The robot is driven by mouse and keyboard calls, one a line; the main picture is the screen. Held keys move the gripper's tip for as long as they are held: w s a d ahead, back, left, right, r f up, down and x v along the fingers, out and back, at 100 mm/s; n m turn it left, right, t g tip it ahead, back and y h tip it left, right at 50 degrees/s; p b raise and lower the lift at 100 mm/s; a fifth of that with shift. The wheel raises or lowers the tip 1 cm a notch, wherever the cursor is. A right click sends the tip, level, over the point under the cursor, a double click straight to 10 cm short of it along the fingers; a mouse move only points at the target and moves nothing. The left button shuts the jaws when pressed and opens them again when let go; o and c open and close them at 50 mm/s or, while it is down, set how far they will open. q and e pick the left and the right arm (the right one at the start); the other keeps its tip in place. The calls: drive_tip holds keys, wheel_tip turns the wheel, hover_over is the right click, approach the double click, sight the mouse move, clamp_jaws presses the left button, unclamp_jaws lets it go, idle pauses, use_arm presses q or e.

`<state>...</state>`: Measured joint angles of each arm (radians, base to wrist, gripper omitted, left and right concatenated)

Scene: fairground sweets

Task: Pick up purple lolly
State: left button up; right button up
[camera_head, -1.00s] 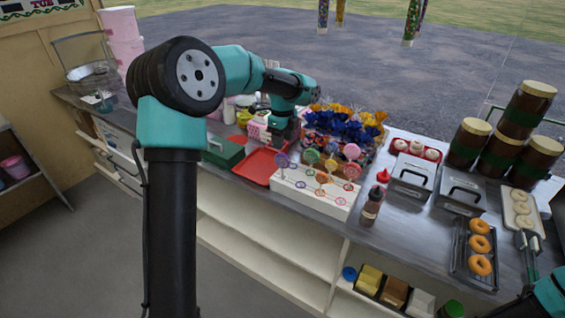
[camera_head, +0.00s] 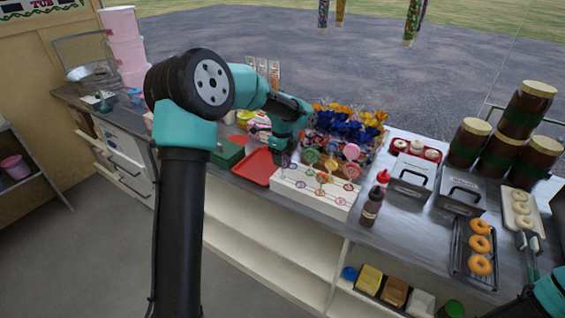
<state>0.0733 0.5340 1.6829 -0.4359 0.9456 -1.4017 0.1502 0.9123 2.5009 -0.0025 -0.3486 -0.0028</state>
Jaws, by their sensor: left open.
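The purple lolly (camera_head: 285,161) stands upright at the left end of a white lolly stand (camera_head: 312,199), partly hidden by my left gripper. My left gripper (camera_head: 287,152) is open and points down right at the lolly's head. I cannot tell whether the lolly is between its fingers or just behind them. Other lollies stand in the same stand, among them a green one (camera_head: 312,156), a pink one (camera_head: 351,151) and an orange one (camera_head: 322,178). Only a part of my right arm shows, in the bottom right corner.
A red tray (camera_head: 257,167) and a green box (camera_head: 226,153) lie left of the stand. Wrapped sweets (camera_head: 345,125) are piled behind it. A sauce bottle (camera_head: 371,208) stands to its right, with metal boxes, doughnuts (camera_head: 480,245) and stacked jars (camera_head: 505,145) beyond.

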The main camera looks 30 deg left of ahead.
use_arm(q)
drive_tip(key=shift+f, duration=0.6)
drive_tip(key=shift+c, duration=0.5)
clamp_jaws()
